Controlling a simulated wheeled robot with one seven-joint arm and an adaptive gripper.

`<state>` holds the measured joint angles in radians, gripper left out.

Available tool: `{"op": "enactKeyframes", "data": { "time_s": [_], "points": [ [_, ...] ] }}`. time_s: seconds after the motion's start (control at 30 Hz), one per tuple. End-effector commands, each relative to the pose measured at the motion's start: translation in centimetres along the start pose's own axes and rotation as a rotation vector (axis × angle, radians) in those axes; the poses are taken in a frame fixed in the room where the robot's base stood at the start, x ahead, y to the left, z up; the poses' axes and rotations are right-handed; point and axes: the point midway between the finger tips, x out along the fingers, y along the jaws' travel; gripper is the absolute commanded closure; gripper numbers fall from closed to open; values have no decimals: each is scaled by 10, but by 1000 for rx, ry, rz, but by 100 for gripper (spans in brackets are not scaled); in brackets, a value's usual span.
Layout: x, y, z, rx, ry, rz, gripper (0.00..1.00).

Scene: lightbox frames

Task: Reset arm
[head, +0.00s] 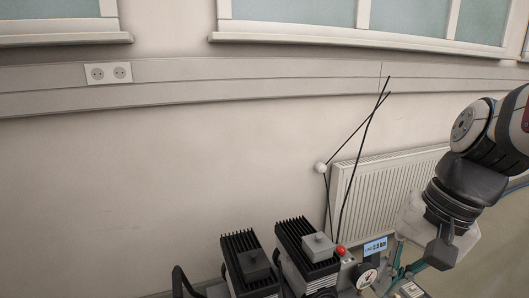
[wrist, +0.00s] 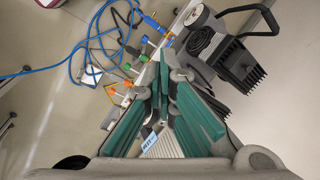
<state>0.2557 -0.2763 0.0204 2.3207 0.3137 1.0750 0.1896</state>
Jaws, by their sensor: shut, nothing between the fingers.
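My arm comes in from the right side of the head view and bends down toward the lower right. My gripper (wrist: 163,66) shows in the wrist view with its green-padded fingers brought together at the tips. Nothing is held between them. In the head view the fingers are small and partly hidden by the wrist, to the right of a machine with black finned blocks (head: 248,264).
The machine's finned block (wrist: 228,62) is right of the fingertips in the wrist view. A tangled blue hose (wrist: 97,38) lies at the upper left. In the head view, a white radiator (head: 376,190) stands behind my arm.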

Motion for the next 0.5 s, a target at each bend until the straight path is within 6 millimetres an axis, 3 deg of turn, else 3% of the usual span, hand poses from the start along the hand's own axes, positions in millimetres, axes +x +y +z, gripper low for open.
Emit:
{"op": "enactKeyframes", "data": {
  "time_s": [0.1, 0.2, 0.5],
  "points": [
    [-10, 16, 45, -170, 18, 66, 100],
    [-14, 31, 72, -282, 27, 117, 100],
    [-18, 73, 118, -505, 53, 228, 100]
  ]
}}
